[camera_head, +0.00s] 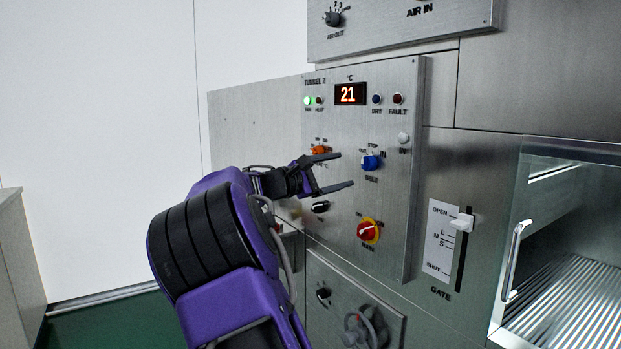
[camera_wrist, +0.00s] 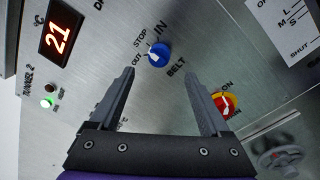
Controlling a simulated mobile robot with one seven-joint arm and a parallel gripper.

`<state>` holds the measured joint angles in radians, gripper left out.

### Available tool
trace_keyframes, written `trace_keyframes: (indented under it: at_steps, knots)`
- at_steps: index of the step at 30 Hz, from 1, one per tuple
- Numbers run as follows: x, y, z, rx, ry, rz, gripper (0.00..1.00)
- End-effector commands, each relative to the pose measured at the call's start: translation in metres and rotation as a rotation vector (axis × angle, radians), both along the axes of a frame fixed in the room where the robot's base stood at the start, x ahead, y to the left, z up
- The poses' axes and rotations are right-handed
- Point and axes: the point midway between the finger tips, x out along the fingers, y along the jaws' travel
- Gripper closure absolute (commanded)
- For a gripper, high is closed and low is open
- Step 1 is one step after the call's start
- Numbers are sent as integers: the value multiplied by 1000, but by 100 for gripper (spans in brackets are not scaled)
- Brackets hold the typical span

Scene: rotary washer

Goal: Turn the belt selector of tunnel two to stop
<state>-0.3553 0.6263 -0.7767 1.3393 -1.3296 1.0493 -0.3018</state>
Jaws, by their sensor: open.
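The belt selector is a blue knob (camera_head: 371,163) on the steel Tunnel 2 panel (camera_head: 385,240). In the wrist view the knob (camera_wrist: 159,54) sits just beyond my fingertips, roughly midway between their lines, with OUT, STOP and IN printed around it and BELT beside it. Its pale pointer mark is on the side by OUT and STOP; I cannot tell which of the two it faces. My gripper (camera_head: 346,169) is open and empty in front of the panel, its fingers pointing toward the knob, apart from it. Both fingers also show in the wrist view (camera_wrist: 160,75).
A red-and-yellow main switch (camera_head: 369,231) is below the knob, and an orange knob (camera_head: 319,150) and a black knob (camera_head: 320,207) are to its left. The display (camera_head: 350,94) reads 21. A gate lever (camera_head: 462,222) and an open glass-sided chamber are to the right.

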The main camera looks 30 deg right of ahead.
Motion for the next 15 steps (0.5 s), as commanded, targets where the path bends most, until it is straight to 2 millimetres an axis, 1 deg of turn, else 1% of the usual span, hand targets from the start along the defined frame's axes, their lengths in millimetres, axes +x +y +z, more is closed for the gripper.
trace_keyframes:
  at_steps: [1, 6, 9, 12, 15]
  knots:
    - [-1, 15, -1, 2, 1, 5, 19]
    - [-6, 52, -3, 2, 1, 3, 19]
    - [-9, 69, -4, 1, 0, 2, 19]
    - [-10, 80, -5, 2, 0, 1, 19]
    - [-12, 86, -5, 2, 1, -1, 19]
